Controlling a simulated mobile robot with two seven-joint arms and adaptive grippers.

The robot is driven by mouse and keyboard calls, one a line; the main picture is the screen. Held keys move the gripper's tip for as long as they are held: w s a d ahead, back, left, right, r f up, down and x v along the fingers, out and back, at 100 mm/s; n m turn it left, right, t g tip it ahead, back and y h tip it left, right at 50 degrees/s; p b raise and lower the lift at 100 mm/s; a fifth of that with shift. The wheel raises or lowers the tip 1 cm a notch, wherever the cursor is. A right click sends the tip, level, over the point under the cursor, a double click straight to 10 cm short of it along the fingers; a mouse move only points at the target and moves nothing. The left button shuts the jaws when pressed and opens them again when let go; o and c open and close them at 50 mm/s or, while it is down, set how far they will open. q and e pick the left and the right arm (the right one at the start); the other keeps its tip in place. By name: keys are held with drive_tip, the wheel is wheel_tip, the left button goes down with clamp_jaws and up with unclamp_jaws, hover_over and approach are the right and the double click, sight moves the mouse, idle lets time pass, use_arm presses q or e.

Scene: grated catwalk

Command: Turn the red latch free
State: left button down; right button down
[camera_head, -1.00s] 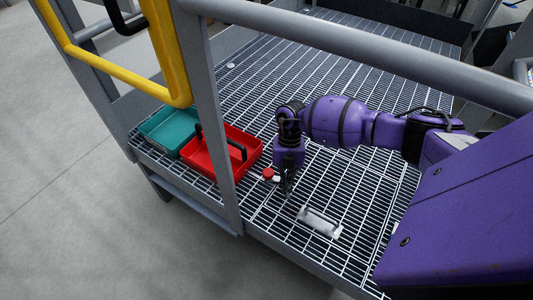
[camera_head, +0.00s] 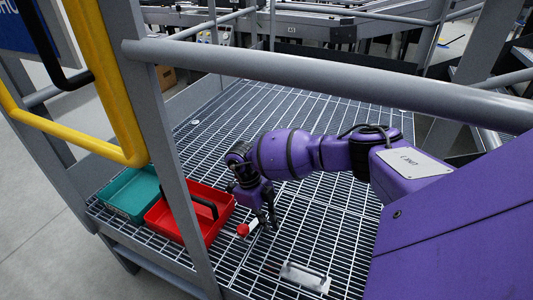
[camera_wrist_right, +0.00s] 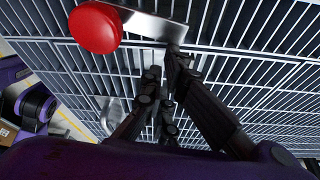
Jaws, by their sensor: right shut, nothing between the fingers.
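The red latch shows as a round red knob (camera_head: 242,230) on a short pale metal bar, just right of the red tray in the head view. The bar slants up and right from the knob, towards my right gripper (camera_head: 271,222). In the right wrist view the knob (camera_wrist_right: 95,28) is large at the upper left, and its bar runs right to near a fingertip. My right gripper (camera_wrist_right: 166,62) is shut with nothing in it, its fingertips close beside the bar's end; I cannot tell if they touch. My left gripper is not in view.
A red tray (camera_head: 186,235) with a black handle and a teal tray (camera_head: 130,207) stand at the left on the grating. A pale metal plate with a handle (camera_head: 303,278) lies nearer. A grey rail (camera_head: 330,75) and post, and a yellow rail, cross the front. Grating beyond my arm is clear.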

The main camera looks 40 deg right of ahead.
drive_tip(key=shift+w+n, duration=0.2)
drive_tip(key=shift+n, duration=0.2)
drive_tip(key=shift+w+d, duration=0.15)
drive_tip(key=shift+w, duration=0.1)
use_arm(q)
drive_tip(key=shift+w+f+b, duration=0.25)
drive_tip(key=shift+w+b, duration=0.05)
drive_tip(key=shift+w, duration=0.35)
use_arm(e)
drive_tip(key=shift+w, duration=0.15)
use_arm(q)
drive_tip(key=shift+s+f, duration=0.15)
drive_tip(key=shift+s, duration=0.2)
use_arm(e)
drive_tip(key=shift+d, duration=0.15)
